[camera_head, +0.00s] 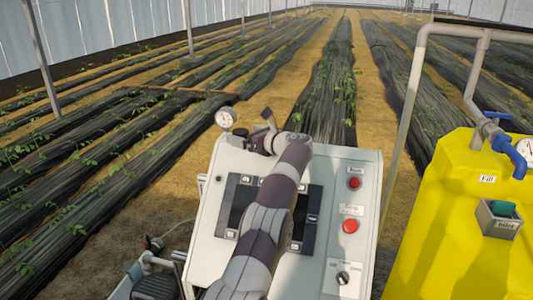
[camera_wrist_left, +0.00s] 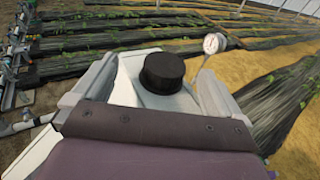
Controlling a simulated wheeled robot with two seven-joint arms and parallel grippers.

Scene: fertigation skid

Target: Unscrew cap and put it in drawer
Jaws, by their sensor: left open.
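The round black cap (camera_wrist_left: 163,72) shows in the left wrist view, on a pale surface. My left gripper (camera_wrist_left: 156,66) is open, with one pale finger on either side of the cap; I cannot tell whether they touch it. I cannot make out a drawer in either view. My right gripper is not in view.
A round gauge (camera_head: 226,118) stands close to the left of my gripper. The cabinet top has red buttons (camera_head: 351,226) and a black knob (camera_head: 343,278). A yellow tank (camera_head: 455,225) with a blue-handled valve and a grey pipe (camera_head: 405,120) stand at right. Planted rows lie beyond.

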